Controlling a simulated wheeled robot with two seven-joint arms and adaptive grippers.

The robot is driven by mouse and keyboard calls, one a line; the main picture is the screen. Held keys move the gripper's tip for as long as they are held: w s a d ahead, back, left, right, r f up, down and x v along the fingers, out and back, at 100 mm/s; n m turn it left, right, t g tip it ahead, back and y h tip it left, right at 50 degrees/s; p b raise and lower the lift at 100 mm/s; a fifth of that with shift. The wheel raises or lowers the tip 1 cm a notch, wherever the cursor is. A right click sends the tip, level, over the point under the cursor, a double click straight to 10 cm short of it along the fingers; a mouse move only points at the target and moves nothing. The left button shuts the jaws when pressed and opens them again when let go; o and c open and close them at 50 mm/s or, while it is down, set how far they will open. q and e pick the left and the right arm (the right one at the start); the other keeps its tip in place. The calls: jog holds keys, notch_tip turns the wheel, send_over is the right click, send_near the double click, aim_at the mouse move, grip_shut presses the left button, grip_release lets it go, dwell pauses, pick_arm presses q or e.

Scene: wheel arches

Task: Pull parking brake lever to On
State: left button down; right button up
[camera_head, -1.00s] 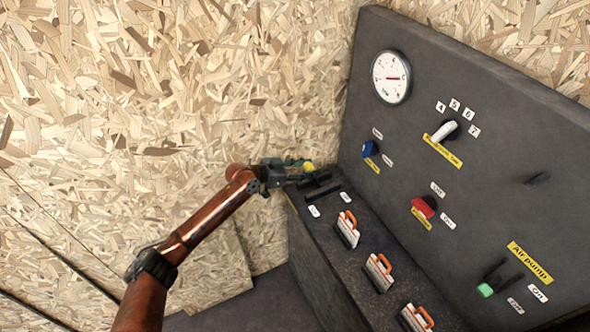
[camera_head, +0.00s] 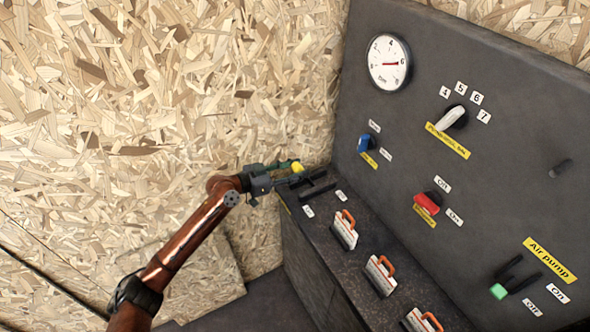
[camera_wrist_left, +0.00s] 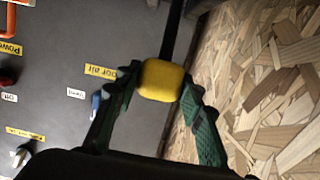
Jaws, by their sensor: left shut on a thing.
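The parking brake lever has a yellow knob (camera_head: 297,167) and sits at the far left end of the console's low ledge. My left gripper (camera_head: 290,169) reaches it from the left and is shut on the knob. In the left wrist view the yellow knob (camera_wrist_left: 161,81) lies between the two green fingers of my left gripper (camera_wrist_left: 158,92), with the black lever rod (camera_wrist_left: 174,32) running up from it. Black slotted parts (camera_head: 318,190) lie beside the lever, with a small white label on either side; their words are too small to read. My right gripper is out of view.
Several orange-handled switches (camera_head: 345,229) stand along the ledge to the right. The upright panel (camera_head: 400,140) carries a gauge (camera_head: 389,63), a blue knob (camera_head: 367,142), a red knob (camera_head: 427,204) and an air pump lever (camera_head: 499,291). A chipboard wall (camera_head: 150,110) is close behind the lever.

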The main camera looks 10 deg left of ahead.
pick_arm(q)
jog(key=shift+a+f, duration=0.1)
jog(key=c, duration=1.4)
grip_release()
jog(key=shift+o, duration=0.7)
jog(key=v, duration=1.2)
jog(key=shift+s, duration=0.1)
